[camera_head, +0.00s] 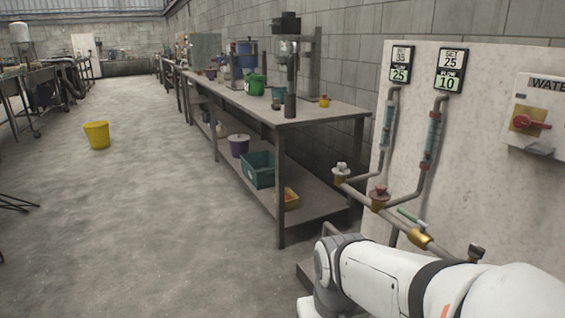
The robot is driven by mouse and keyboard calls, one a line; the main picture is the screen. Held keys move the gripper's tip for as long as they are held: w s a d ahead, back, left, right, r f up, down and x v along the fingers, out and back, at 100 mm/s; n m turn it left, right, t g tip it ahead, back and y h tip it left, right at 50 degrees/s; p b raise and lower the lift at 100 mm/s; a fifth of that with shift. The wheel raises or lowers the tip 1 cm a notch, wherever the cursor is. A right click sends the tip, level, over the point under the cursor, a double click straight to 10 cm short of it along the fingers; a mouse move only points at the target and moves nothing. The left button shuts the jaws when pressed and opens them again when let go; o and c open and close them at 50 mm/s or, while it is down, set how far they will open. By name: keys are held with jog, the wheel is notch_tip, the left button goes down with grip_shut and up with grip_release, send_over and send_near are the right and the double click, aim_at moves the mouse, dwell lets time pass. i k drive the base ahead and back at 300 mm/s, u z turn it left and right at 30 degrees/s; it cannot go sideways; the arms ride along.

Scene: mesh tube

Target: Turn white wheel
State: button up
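The white wheel (341,168) sits on top of a brass valve at the left end of the pipework, by the pale panel on the right. It is small in the picture, and its turn position cannot be read. My white arm (385,277) crosses the lower right corner, in front of and below the pipes. My gripper does not show, so whether it is open or shut is hidden. Nothing is seen touching the white wheel.
A red wheel (380,191) on a similar valve and a green lever (411,217) are close by on the pipe. A red switch (530,122) is at the far right. A metal workbench (300,112) stands left of the panel. The left floor has free room around a yellow bucket (97,135).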

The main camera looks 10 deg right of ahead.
aim_at(341, 170)
jog(key=u, duration=0.5)
jog(key=i, duration=1.7)
jog(key=z, duration=0.6)
jog(key=k, duration=0.9)
jog(key=z, duration=0.2)
jog(key=i, duration=0.9)
jog(key=u, duration=0.1)
